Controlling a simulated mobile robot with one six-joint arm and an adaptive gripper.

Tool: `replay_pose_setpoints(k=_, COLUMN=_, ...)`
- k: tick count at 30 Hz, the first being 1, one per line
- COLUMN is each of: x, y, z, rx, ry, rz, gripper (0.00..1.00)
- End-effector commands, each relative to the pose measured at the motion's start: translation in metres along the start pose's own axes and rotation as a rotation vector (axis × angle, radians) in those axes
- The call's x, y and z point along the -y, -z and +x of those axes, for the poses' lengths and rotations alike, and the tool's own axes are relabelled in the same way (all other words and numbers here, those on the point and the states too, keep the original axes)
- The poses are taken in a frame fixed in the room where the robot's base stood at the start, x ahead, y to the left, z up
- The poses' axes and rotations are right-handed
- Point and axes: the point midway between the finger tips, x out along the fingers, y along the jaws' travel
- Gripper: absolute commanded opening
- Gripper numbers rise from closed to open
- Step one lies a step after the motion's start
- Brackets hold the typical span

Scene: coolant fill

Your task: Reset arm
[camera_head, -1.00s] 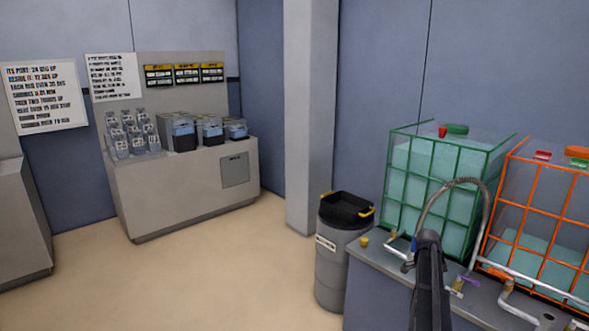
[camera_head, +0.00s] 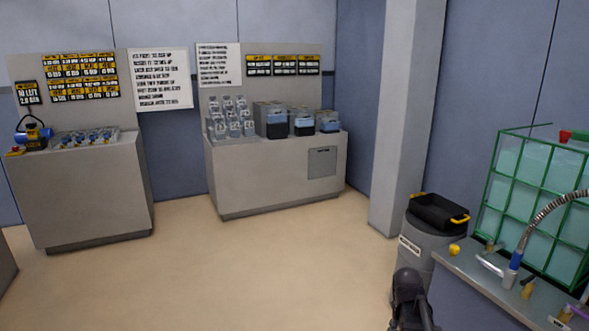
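My own dark arm (camera_head: 408,300) shows at the bottom of the head view, right of centre, in front of the grey bin. Only a short dark part of it is in the picture. I cannot make out any gripper fingers, so whether my gripper holds anything is hidden.
A counter (camera_head: 475,262) with a green caged tank (camera_head: 530,200), a hose (camera_head: 538,212) and a yellow cap (camera_head: 455,250) stands at the right. A grey bin (camera_head: 436,232) with a black top is beside it. Grey cabinets (camera_head: 265,180) and (camera_head: 85,195) line the back wall. The floor (camera_head: 240,270) between is clear.

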Motion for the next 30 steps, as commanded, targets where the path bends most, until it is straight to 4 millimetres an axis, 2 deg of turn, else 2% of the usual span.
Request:
replay_pose_setpoints(k=1, x=0.011, y=-0.021, z=0.004, rx=0.004, ry=0.010, rz=-0.069, gripper=0.61)
replay_pose_setpoints(k=6, x=0.040, y=-0.066, z=0.006, rx=0.016, ry=0.042, rz=-0.285, gripper=0.61)
replay_pose_setpoints(k=15, x=0.065, y=-0.115, z=0.009, rx=0.027, ry=0.077, rz=-0.516, gripper=0.61)
replay_pose_setpoints(k=21, x=0.074, y=-0.140, z=0.011, rx=0.032, ry=0.094, rz=-0.629, gripper=0.61)
replay_pose_setpoints(k=30, x=0.072, y=-0.135, z=-0.020, rx=0.031, ry=0.094, rz=-0.625, gripper=0.61)
